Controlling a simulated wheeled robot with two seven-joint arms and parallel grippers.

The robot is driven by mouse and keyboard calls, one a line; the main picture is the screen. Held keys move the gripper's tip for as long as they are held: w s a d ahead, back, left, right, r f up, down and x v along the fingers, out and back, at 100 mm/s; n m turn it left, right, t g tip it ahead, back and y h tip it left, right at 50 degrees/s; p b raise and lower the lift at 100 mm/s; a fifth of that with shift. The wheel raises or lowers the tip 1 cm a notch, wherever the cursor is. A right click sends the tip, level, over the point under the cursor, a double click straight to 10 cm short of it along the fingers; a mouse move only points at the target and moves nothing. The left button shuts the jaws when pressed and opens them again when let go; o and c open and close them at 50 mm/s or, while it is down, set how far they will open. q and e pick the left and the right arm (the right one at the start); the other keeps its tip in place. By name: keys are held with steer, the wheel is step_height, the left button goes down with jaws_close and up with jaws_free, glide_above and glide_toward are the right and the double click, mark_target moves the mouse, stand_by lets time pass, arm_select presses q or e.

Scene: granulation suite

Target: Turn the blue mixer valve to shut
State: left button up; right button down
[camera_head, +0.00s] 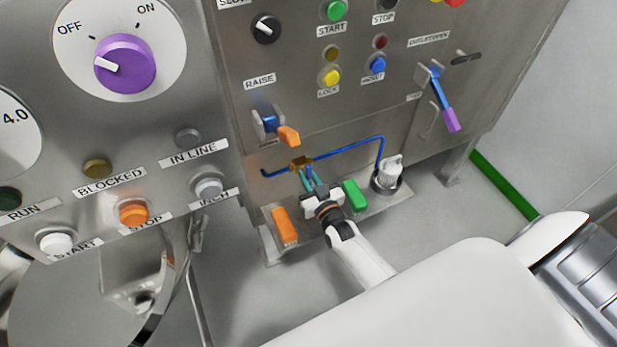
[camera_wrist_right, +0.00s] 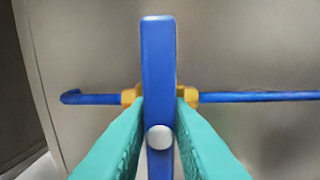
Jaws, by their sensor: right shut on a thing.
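The blue mixer valve has a brass body (camera_head: 301,163) on a thin blue pipe (camera_head: 345,149) low on the steel cabinet. Its flat blue handle (camera_wrist_right: 158,60) stands upright in the right wrist view, square across the level pipe (camera_wrist_right: 255,97). The brass body shows there on both sides of the handle (camera_wrist_right: 130,96). My right gripper (camera_head: 307,179) reaches the valve from below in the head view. Its teal fingers (camera_wrist_right: 160,118) are shut on the handle, one on each side. In the head view the gripper hides most of the handle. My left gripper is not in view.
An orange block (camera_head: 285,226) and a green block (camera_head: 355,195) flank my right gripper. A white knob (camera_head: 388,174) stands to the right. Above are an orange-tipped lever (camera_head: 288,135) and a purple-tipped blue lever (camera_head: 450,119). A button panel (camera_head: 110,215) fills the left.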

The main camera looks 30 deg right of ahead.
steer(key=c, duration=1.3)
jaws_free()
steer(key=s, duration=1.2)
steer(key=shift+a, duration=0.35)
